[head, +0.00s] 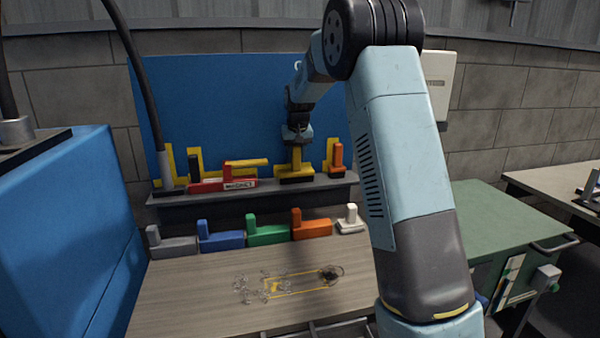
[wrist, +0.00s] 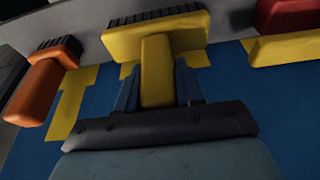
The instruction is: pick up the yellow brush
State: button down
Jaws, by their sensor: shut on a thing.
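The yellow brush (head: 296,170) stands on the grey shelf against the blue board, with its dark bristles down and its handle up. My gripper (head: 297,142) comes down from above and is shut on the handle. In the wrist view the yellow brush (wrist: 155,38) shows its wide head with dark bristles at the top edge. The gripper's blue fingers (wrist: 157,92) are on both sides of the yellow handle. From these views I cannot tell whether the bristles touch the shelf.
An orange brush (head: 337,160) stands just right of the yellow one. A red magnet tool (head: 222,184) and a yellow-handled tool (head: 246,163) lie to its left. Several coloured blocks stand in a row below the shelf (head: 255,201). The blue board (head: 220,100) is close behind.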

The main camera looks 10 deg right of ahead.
dwell(0.3)
jog(key=v, duration=0.3)
jog(key=shift+w+r, duration=0.25)
jog(key=shift+r, duration=0.25)
jog(key=s+a+r, duration=0.1)
jog(key=s+r, duration=0.8)
jog(key=s, duration=0.4)
jog(key=shift+s, duration=0.3)
jog(key=shift+r, duration=0.1)
jog(key=c, duration=1.3)
grip_release()
jog(key=c, duration=0.3)
jog(key=shift+c, duration=0.3)
